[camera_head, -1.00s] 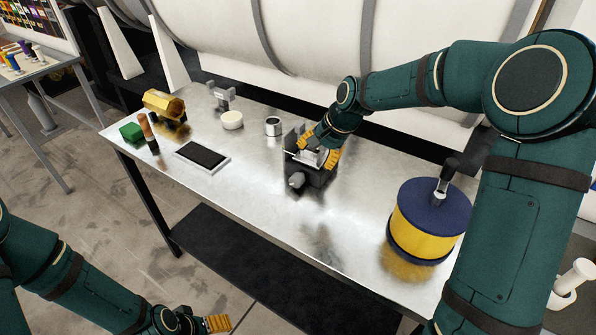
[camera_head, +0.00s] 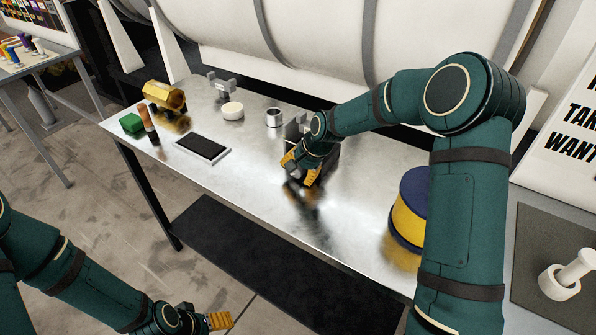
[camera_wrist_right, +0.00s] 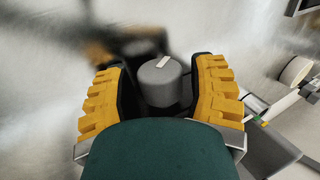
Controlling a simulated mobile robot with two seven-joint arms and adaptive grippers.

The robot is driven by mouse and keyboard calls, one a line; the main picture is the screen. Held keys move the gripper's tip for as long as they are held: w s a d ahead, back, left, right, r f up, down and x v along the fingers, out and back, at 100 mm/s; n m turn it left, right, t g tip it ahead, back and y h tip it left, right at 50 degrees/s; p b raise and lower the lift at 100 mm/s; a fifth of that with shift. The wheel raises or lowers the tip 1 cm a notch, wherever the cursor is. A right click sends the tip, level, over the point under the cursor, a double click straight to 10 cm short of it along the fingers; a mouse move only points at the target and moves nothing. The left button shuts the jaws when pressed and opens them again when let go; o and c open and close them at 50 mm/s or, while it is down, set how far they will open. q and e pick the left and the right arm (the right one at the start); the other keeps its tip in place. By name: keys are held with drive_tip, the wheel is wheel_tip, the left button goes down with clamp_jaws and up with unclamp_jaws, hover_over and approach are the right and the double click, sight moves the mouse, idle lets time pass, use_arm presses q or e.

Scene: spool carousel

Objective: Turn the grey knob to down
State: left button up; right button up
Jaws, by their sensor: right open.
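My right gripper (camera_wrist_right: 160,70) is open, with one yellow-padded finger on each side of the knob. I cannot tell whether the pads touch it. In the head view my right gripper (camera_head: 300,172) is at the front of the dark box (camera_head: 327,160) and hides most of the knob. My left gripper (camera_head: 216,321) is low at the bottom left, away from the table; its opening is unclear.
On the metal table (camera_head: 262,195) stand a black tablet-like pad (camera_head: 203,146), a white disc (camera_head: 232,111), a small metal cup (camera_head: 274,117), a green block (camera_head: 131,123) and a yellow hexagonal piece (camera_head: 167,98). A blue and yellow drum (camera_head: 408,215) is partly behind my right arm.

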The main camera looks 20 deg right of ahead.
drive_tip(key=c, duration=0.9)
drive_tip(key=shift+c, duration=0.2)
drive_tip(key=shift+a+r+g+h+p, duration=0.1)
drive_tip(key=shift+g+h+p, duration=0.2)
drive_tip(key=shift+p, duration=0.4)
drive_tip(key=g+h+p, duration=0.1)
drive_tip(key=g+p, duration=0.1)
drive_tip(key=p, duration=0.1)
drive_tip(key=shift+r+h+p, duration=0.1)
drive_tip(key=shift+h+p, duration=0.2)
drive_tip(key=shift+p, duration=0.05)
drive_tip(key=shift+g+h+p, duration=0.7)
drive_tip(key=shift+g+p, duration=0.3)
drive_tip(key=shift+p, duration=0.05)
use_arm(q)
wheel_tip(320, 180, up, 8)
drive_tip(key=w, duration=0.2)
drive_tip(key=shift+w+a+t+p, duration=0.15)
drive_tip(key=shift+a+t+p, duration=0.15)
drive_tip(key=shift+t, duration=0.1)
use_arm(e)
drive_tip(key=shift+f+g+h, duration=0.25)
drive_tip(key=shift+g+h, duration=0.05)
drive_tip(key=shift+g, duration=0.1)
